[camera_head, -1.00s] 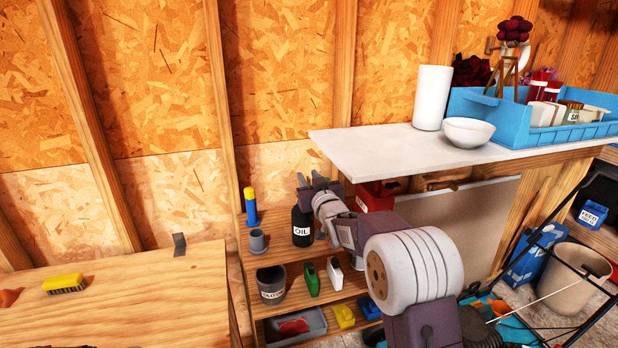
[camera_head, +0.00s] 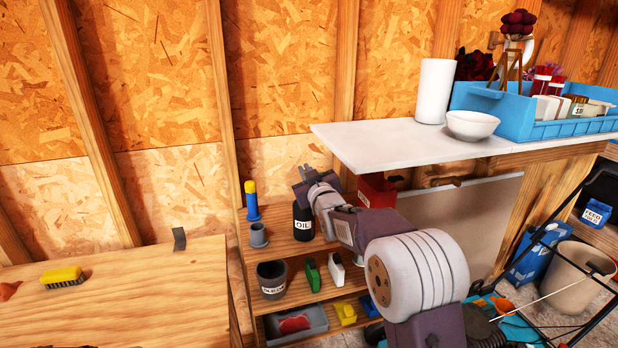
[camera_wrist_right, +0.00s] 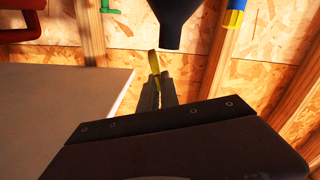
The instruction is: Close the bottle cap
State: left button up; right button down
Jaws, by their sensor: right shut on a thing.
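The black oil bottle (camera_head: 303,226) stands upright on the upper shelf, its white label facing me. In the right wrist view its dark body tapers to a neck (camera_wrist_right: 182,40), and the view is upside down. My right gripper (camera_head: 306,180) is above the bottle in the head view. In the wrist view its fingers (camera_wrist_right: 158,88) are shut on a small yellow piece, which looks like the cap (camera_wrist_right: 154,63). The cap is beside the bottle's neck and apart from it in that picture. My left gripper is not in view.
A blue and yellow tube-shaped thing (camera_head: 251,201) and a grey cup (camera_head: 259,236) stand left of the bottle. A red can (camera_head: 376,191) is to its right, under the white countertop (camera_head: 400,146). A dark pot (camera_head: 271,281) and small bottles stand on the shelf below.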

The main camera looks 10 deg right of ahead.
jog(key=n+b, duration=0.1)
jog(key=n, duration=0.1)
jog(key=a+f+n+b, duration=0.1)
jog(key=shift+a+n+b, duration=0.3)
jog(key=shift+n, duration=0.1)
jog(key=n, duration=0.1)
jog(key=a+n+b, duration=0.1)
jog(key=shift+f+n, duration=0.3)
jog(key=shift+n, duration=0.1)
jog(key=n, duration=0.2)
jog(key=shift+a+f+n+b, duration=0.3)
jog(key=shift+a+f, duration=0.05)
jog(key=shift+f, duration=0.05)
jog(key=shift+a+f+n, duration=0.1)
jog(key=shift+f+n, duration=0.25)
jog(key=shift+n, duration=0.55)
jog(key=shift+a+f+n, duration=0.1)
jog(key=shift+f+n, duration=0.25)
jog(key=shift+n, duration=0.55)
jog(key=shift+a+f+n, duration=0.1)
jog(key=shift+f+n, duration=0.25)
jog(key=shift+n, duration=0.55)
jog(key=c, duration=1.6)
grip_release()
